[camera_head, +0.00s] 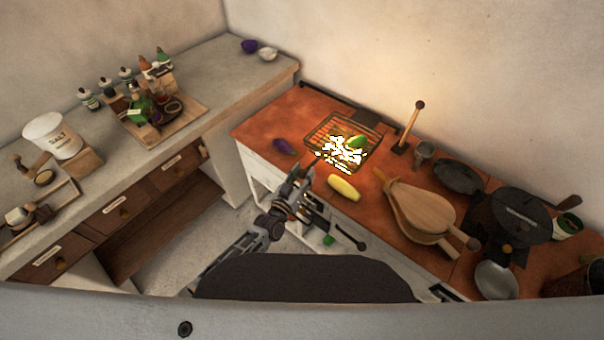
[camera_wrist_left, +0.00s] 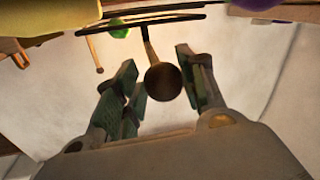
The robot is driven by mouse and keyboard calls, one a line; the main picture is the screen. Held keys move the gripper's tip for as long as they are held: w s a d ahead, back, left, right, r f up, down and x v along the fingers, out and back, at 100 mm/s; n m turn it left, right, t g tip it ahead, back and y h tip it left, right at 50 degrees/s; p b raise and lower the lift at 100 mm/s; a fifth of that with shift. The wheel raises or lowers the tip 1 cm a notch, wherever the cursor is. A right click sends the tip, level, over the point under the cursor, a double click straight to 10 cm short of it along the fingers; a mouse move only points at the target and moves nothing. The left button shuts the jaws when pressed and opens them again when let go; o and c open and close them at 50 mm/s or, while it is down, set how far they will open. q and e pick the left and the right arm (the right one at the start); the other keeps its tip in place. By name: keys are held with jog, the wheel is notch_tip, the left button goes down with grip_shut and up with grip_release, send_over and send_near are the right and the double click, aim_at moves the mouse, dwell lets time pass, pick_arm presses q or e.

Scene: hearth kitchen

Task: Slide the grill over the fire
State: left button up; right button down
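The grill (camera_head: 322,127) is a dark wire rack on the red-brown counter in the head view. A white-hot glow of fire (camera_head: 340,153) shows at its near part; the exact overlap is unclear. A green vegetable (camera_head: 357,142) lies at the grill. My left gripper (camera_head: 302,176) is at the counter's front edge, on the near side of the grill. In the left wrist view, my left gripper (camera_wrist_left: 156,62) is open, with a round brown knob (camera_wrist_left: 165,82) on a thin rod between its fingers. Firm contact is not visible. My right gripper is not in view.
A purple vegetable (camera_head: 286,147) and a yellow one (camera_head: 343,187) lie on the counter either side of the gripper. Bellows (camera_head: 420,208) and dark pans (camera_head: 520,215) crowd the right. A grey worktop (camera_head: 215,85) runs along the left. Floor shows between.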

pick_arm(q)
jog(key=o, duration=0.3)
jog(key=shift+s+d, duration=0.15)
jog(key=v, duration=1.2)
dwell(0.5)
dwell(0.6)
